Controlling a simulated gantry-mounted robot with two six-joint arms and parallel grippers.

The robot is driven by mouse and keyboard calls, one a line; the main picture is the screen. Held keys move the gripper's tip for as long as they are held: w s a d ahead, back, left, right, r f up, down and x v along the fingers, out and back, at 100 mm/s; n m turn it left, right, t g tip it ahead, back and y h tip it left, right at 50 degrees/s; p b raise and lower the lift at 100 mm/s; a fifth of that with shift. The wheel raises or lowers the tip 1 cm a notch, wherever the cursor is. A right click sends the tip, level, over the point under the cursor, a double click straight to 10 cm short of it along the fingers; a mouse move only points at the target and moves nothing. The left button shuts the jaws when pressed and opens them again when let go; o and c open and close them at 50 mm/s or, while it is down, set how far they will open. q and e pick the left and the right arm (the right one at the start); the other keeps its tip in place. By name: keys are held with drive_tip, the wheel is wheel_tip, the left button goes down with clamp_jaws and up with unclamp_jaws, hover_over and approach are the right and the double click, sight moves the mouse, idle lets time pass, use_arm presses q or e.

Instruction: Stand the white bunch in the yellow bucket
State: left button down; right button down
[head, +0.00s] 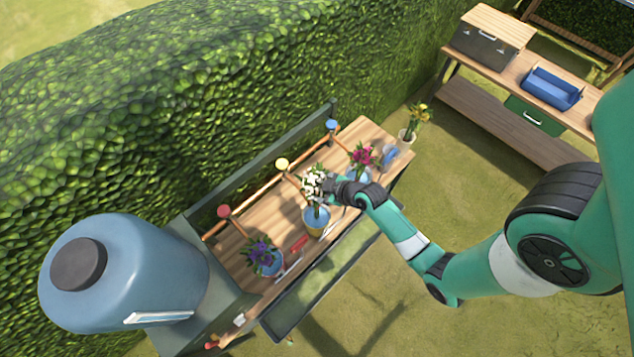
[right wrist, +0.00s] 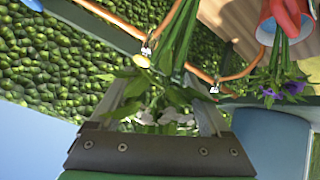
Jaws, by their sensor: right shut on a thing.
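The white bunch (head: 313,184) has white blooms and green stems. My right gripper (head: 331,189) is shut on it, and the blooms also show between the fingers in the right wrist view (right wrist: 165,118), with the stems running away from the gripper. The bucket (head: 318,230) below the bunch shows a bluish inside and a yellowish lower outside. The stems overlap its mouth in the head view; I cannot tell whether they are inside or above it. My left gripper is not in view.
A purple bunch (head: 262,251) in a bucket stands at the left, and a magenta bunch (head: 362,156) at the right. Behind are a copper rail and red, yellow (head: 282,163) and blue balls. A red-handled tool (head: 298,244) lies near the front.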

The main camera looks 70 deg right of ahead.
wheel_tip(320, 180, down, 11)
drive_tip(key=b, duration=0.9)
drive_tip(key=shift+f, duration=0.15)
unclamp_jaws()
drive_tip(key=shift+s, duration=0.1)
drive_tip(key=p+v, duration=0.2)
drive_tip(key=v, duration=0.9)
drive_tip(key=shift+s, duration=0.2)
idle(0.5)
